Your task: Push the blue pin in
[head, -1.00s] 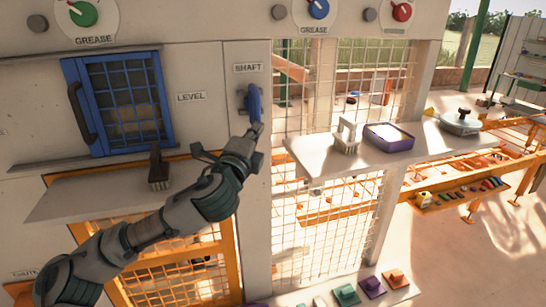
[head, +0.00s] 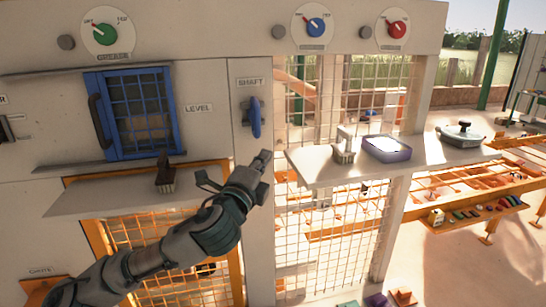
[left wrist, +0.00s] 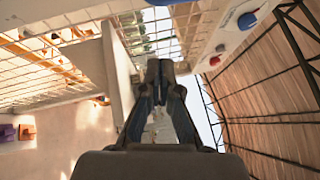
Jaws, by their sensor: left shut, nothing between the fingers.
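The blue pin (head: 255,117) sits in a dark bracket on the pale panel, under the SHAFT label, and hangs with its lower end pointing down. My left gripper (head: 264,156) is just below and slightly right of the pin's lower end, with a small gap between them in the picture. It is shut and empty. In the left wrist view the fingertips of my left gripper (left wrist: 160,68) are together with nothing between them. The pin cannot be made out in that view. My right gripper is not in view.
A shelf (head: 320,176) with a brush (head: 344,146) and a purple tray (head: 387,149) juts out to the right of my gripper. A blue barred window (head: 133,112) and a lower shelf (head: 90,198) with a dark brush (head: 165,173) are on the left. Wire mesh stands behind.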

